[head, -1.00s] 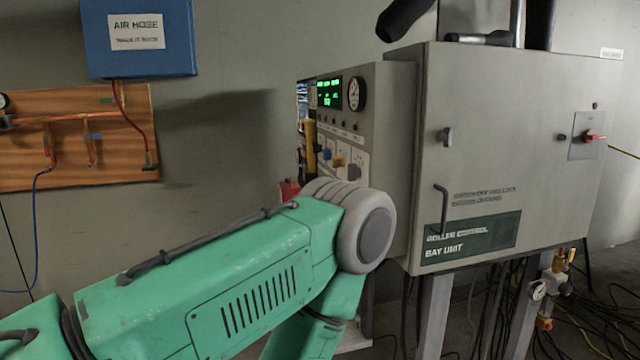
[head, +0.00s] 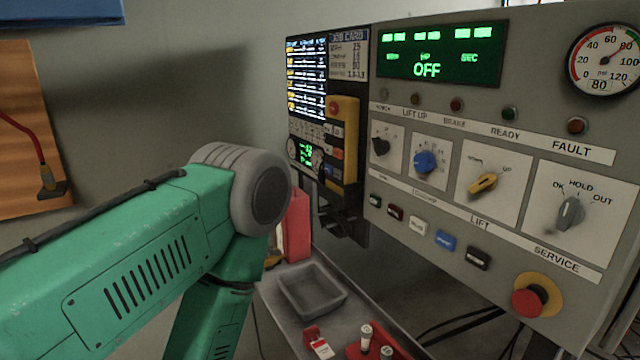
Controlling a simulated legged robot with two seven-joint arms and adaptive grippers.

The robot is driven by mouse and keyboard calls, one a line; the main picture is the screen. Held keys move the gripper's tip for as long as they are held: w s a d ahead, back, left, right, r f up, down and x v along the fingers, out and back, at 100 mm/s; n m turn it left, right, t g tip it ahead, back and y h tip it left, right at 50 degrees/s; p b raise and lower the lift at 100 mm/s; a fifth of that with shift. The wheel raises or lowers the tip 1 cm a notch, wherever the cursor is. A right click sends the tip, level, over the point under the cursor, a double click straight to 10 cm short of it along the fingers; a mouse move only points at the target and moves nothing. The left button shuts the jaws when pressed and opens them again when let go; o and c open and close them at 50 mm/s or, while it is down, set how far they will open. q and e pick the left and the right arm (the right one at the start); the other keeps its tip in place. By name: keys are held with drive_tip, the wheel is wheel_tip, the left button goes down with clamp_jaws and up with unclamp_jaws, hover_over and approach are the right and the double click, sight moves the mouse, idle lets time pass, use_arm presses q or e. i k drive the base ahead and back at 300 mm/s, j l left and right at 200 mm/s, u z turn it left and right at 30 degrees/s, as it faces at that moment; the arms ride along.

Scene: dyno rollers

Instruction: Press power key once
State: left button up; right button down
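The control panel (head: 400,82) of the grey unit fills the right of the head view. Its green display (head: 440,54) reads OFF. My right arm does not show.
Above the keys sit a black knob (head: 380,146), a blue knob (head: 426,162), a yellow knob (head: 482,185) and a grey knob (head: 570,213). A red stop button (head: 530,300) is at lower right. A yellow pendant (head: 342,140) hangs left of the panel, above a grey tray (head: 312,290).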

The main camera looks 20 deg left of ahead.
sight(375, 201)
drive_tip(key=i+j, duration=0.1)
drive_tip(key=j, duration=0.4)
drive_tip(key=i+j, duration=0.1)
drive_tip(key=j, duration=0.85)
drive_tip(key=i+j, duration=0.15)
drive_tip(key=j, duration=0.3)
